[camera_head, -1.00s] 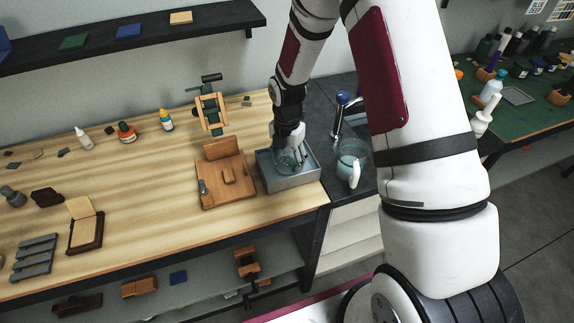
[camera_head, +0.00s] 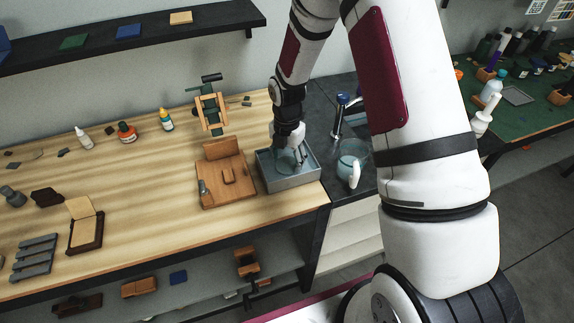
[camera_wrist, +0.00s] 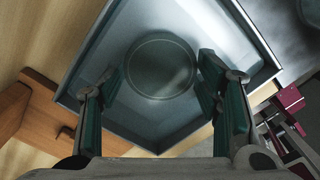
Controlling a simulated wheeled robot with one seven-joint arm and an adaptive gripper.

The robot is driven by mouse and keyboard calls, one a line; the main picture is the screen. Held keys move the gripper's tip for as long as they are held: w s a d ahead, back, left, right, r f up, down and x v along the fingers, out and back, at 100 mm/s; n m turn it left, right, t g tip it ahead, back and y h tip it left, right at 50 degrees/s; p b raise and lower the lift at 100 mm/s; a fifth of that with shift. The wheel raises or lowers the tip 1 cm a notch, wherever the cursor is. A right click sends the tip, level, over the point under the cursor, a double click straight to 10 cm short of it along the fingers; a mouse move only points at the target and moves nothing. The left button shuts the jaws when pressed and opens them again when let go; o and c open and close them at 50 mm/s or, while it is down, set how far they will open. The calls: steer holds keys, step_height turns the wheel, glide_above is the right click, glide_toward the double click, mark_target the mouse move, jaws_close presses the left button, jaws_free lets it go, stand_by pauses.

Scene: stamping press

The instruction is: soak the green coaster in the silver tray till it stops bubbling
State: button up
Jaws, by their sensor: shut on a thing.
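The silver tray (camera_head: 292,182) sits at the right end of the wooden bench, and its rim (camera_wrist: 95,50) frames the wrist view. The round green coaster (camera_wrist: 160,66) is inside it, dark green in the wrist view and a small teal disc (camera_head: 286,160) in the head view. My gripper (camera_wrist: 162,78) reaches down into the tray, its green-padded fingers shut on the coaster from both sides. It also shows in the head view (camera_head: 293,158). No bubbles can be made out on the coaster in the wrist view.
A wooden fixture (camera_head: 222,190) stands close left of the tray. A wooden-framed stand (camera_head: 212,110) is behind it. To the right are a tap (camera_head: 340,112) and a glass jug (camera_head: 352,162). Small bottles (camera_head: 128,133) stand farther left.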

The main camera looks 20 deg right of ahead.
mark_target(287, 165)
stand_by(0.5)
steer(key=shift+r+p, duration=0.75)
steer(key=shift+r, duration=2.9)
